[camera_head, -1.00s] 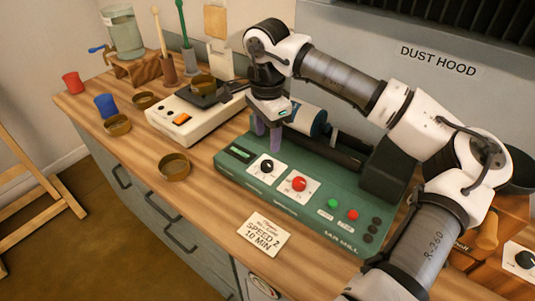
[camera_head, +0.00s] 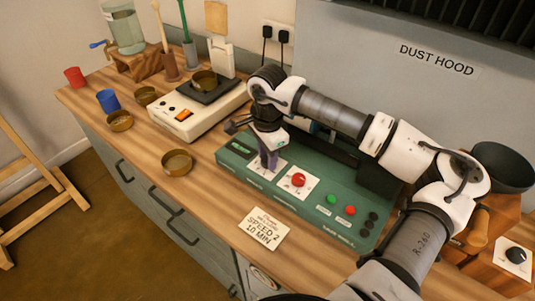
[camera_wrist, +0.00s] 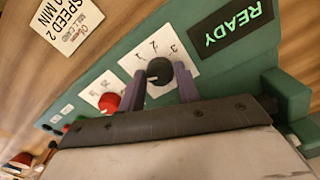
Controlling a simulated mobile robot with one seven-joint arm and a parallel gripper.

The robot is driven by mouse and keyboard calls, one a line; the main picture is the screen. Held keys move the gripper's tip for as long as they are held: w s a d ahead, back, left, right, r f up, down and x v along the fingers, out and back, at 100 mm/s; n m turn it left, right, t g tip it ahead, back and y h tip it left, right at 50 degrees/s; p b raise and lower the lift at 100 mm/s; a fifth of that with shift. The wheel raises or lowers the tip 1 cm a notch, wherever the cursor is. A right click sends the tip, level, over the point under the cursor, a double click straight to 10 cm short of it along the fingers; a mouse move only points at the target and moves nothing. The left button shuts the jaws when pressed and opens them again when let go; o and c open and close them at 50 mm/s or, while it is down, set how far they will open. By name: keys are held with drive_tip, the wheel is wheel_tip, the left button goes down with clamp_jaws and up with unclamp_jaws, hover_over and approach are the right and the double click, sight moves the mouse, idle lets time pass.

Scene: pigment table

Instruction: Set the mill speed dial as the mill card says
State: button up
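The green mill (camera_head: 310,207) stands on the bench with its control panel facing up. Its black dial (camera_wrist: 159,71) sits on a white plate with the digits 1, 2 and 3 around it; I cannot tell clearly where it points. My gripper (camera_head: 268,164) points down at this dial and hides it in the head view. In the wrist view, my gripper's (camera_wrist: 161,72) two purple fingers stand apart, one on each side of the dial, with no clear grip on it. The mill card (camera_head: 263,229) in front of the mill reads "SPEED 2, 10 MIN"; part of it shows in the wrist view (camera_wrist: 72,22).
A red dial (camera_head: 299,180) is right beside the black one, with a green button (camera_head: 331,199) and a red button (camera_head: 350,210) further right. The mill display (camera_wrist: 233,24) reads "READY". A bowl (camera_head: 177,163) and a scale (camera_head: 190,120) stand left of the mill.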

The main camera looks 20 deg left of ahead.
drive_tip(key=c, duration=0.5)
drive_tip(key=shift+f+b, duration=0.15)
drive_tip(key=shift+b, duration=0.4)
drive_tip(key=m+b, duration=0.2)
drive_tip(key=b, duration=0.1)
drive_tip(key=shift+f, duration=0.2)
drive_tip(key=m+b, duration=0.4)
drive_tip(key=b, duration=0.1)
drive_tip(key=shift+m, duration=0.3)
drive_tip(key=m+b, duration=0.4)
drive_tip(key=m, duration=0.1)
drive_tip(key=shift+r+b, duration=0.2)
drive_tip(key=shift+b, duration=0.15)
drive_tip(key=m+b, duration=0.2)
drive_tip(key=m, duration=0.4)
drive_tip(key=shift+r+b, duration=0.15)
drive_tip(key=shift+b, duration=0.25)
